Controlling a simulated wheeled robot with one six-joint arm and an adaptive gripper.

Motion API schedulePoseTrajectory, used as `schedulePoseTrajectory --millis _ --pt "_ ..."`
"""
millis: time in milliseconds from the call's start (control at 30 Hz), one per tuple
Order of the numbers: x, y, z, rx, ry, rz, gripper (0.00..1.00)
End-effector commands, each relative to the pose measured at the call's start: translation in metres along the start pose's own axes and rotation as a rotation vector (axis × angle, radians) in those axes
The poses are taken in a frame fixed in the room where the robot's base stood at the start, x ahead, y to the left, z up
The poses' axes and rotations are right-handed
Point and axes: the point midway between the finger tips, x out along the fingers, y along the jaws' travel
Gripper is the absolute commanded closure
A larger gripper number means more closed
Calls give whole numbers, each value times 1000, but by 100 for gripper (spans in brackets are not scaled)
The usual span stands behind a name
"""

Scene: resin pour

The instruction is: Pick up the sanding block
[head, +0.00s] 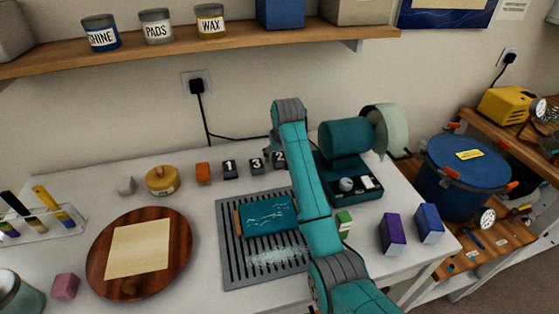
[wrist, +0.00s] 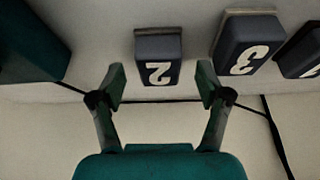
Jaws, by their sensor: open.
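Small dark blocks marked with white numbers stand in a row at the back of the white table: block 1 (head: 230,169), block 3 (head: 257,166) and block 2 (head: 279,160). In the wrist view, block 2 (wrist: 158,62) appears upside down between my fingertips, with block 3 (wrist: 246,45) to its right. My gripper (wrist: 160,84) is open, one finger on each side of block 2 in the picture; I see no contact. In the head view my arm mostly hides the gripper. An orange block (head: 203,172) stands left of block 1. No block is clearly labelled as a sanding block.
A teal machine (head: 345,139) stands right of block 2, close to my arm. A grey slatted mat (head: 228,245) holds a teal board (head: 268,213). A round wooden board (head: 101,262) lies left. A shelf (head: 260,47) overhangs the table's back. A black cable (head: 206,115) runs behind the blocks.

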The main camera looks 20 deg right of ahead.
Motion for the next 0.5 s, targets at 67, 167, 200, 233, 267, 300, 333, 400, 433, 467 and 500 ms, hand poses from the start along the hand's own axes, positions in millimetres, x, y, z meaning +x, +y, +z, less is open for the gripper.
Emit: schedulePoseTrajectory --millis 67,167,200,233,267,300,333,400,433,467,500 --pt "9 0 0 0 -1 0 24" --pt "15 1 0 0 0 0 24" --pt "16 1 0 0 1 0 24" --pt "16 1 0 0 1 0 24" --pt "16 1 0 0 1 0 24" --pt "16 1 0 0 1 0 24" --pt "16 1 0 0 1 0 24" --pt "16 1 0 0 1 0 24" --pt "16 1 0 0 1 0 31" --pt "16 1 0 0 1 0 39" --pt "16 1 0 0 1 0 49"
